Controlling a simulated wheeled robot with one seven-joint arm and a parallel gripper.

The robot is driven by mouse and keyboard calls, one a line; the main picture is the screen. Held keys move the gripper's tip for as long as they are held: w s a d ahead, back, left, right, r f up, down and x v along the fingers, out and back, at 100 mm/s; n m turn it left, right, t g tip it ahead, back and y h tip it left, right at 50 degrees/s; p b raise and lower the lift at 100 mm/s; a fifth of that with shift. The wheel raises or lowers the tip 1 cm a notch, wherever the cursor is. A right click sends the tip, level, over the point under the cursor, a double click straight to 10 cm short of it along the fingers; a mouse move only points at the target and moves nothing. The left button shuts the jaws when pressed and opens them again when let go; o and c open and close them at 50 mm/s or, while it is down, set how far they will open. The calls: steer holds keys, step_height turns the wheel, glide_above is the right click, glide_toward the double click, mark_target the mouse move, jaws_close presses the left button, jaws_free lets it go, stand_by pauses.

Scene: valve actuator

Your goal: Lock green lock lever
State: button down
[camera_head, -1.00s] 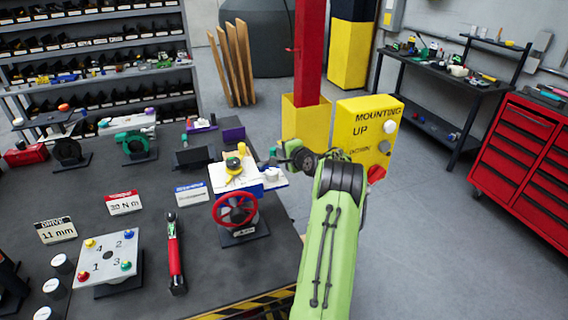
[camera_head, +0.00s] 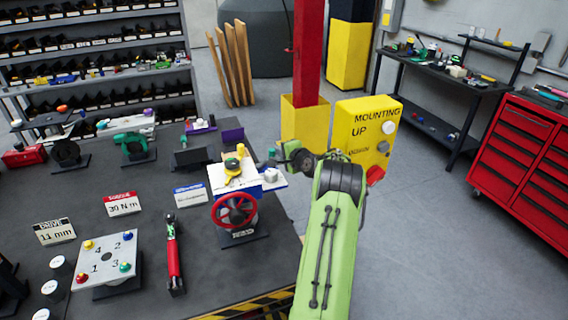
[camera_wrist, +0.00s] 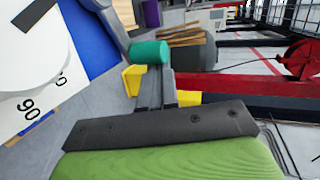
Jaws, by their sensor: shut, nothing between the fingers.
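The green lock lever has a teal-green cylindrical knob (camera_wrist: 149,52) on a grey arm in the wrist view. It shows small in the head view (camera_head: 271,155), at the right side of the valve actuator (camera_head: 236,190). The actuator has a red handwheel, a white and blue body and a yellow knob on top. My gripper (camera_wrist: 159,72) is shut and empty, its fingertips right at the knob, which partly covers them. I cannot tell whether they touch. In the head view my gripper (camera_head: 282,154) is just right of the lever, mostly hidden by my wrist.
The yellow MOUNTING UP box (camera_head: 366,132) and a red post (camera_head: 309,55) stand close behind my arm. A red torque wrench (camera_head: 174,255) and a numbered plate (camera_head: 106,258) lie left on the dark table.

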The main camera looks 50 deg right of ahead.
steer(key=shift+a, duration=0.15)
steer(key=shift+s+a+f+b, duration=0.1)
steer(key=shift+s+a+b, duration=0.2)
steer(key=shift+a+b, duration=0.25)
steer(key=shift+a, duration=0.1)
steer(key=b+v, duration=0.2)
steer(key=v, duration=1.4)
steer(key=shift+d+b, duration=0.3)
steer(key=shift+d, duration=0.05)
steer(key=shift+s, duration=0.1)
